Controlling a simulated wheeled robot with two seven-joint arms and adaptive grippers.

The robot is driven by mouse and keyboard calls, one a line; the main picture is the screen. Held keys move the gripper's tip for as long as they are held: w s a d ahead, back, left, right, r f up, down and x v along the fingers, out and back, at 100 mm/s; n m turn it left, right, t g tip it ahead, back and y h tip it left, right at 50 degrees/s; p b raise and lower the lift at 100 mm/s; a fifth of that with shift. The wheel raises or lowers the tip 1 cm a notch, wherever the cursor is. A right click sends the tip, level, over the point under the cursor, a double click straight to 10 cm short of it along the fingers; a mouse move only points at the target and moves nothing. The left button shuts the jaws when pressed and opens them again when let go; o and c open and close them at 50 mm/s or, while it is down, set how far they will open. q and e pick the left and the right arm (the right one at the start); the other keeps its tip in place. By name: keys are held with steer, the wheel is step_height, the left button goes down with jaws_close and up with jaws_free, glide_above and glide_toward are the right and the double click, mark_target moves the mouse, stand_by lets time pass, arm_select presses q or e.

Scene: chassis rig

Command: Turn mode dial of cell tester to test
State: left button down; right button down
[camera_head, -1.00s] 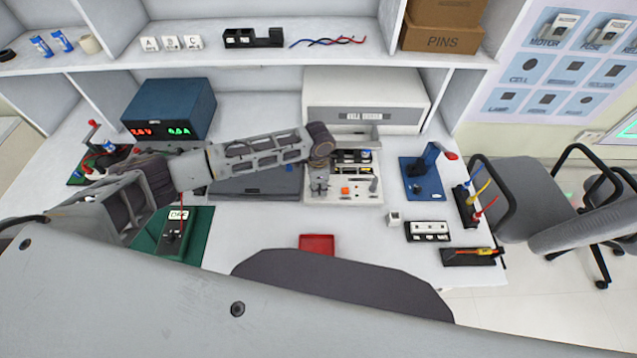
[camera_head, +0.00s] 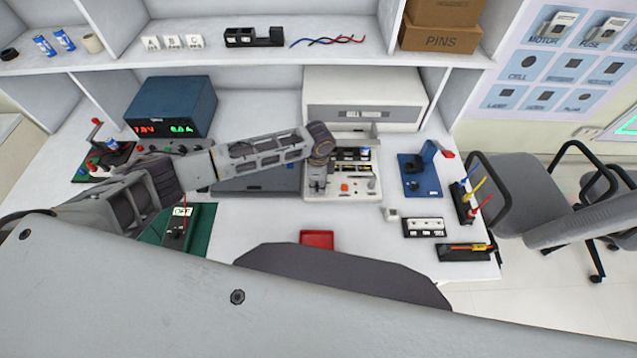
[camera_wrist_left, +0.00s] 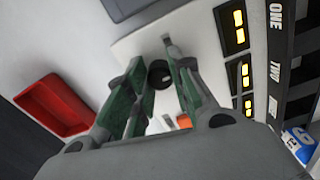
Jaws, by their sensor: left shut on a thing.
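The cell tester (camera_head: 340,191) is a white panel at the centre of the bench, with a dark slotted row along its far side. In the left wrist view, slots marked ONE and TWO and lit yellow windows (camera_wrist_left: 235,28) show on the right. The mode dial (camera_wrist_left: 158,70) is a small dark round knob on the white face, between my green fingers. My left gripper (camera_head: 317,186) reaches down onto the tester's left part and is shut on the dial; it also shows in the left wrist view (camera_wrist_left: 157,82). The dial's setting is not readable. My right gripper is out of view.
An orange button (camera_head: 345,187) and a grey post (camera_head: 371,183) stand right of the gripper. A blue-and-white cell (camera_wrist_left: 297,142) sits at the slots. A red tray (camera_head: 316,239) lies in front, a blue fixture (camera_head: 420,180) to the right.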

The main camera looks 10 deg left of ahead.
arm_select(q)
steer(key=c, duration=1.2)
jaws_free()
step_height(320, 180, up, 12)
stand_by(0.4)
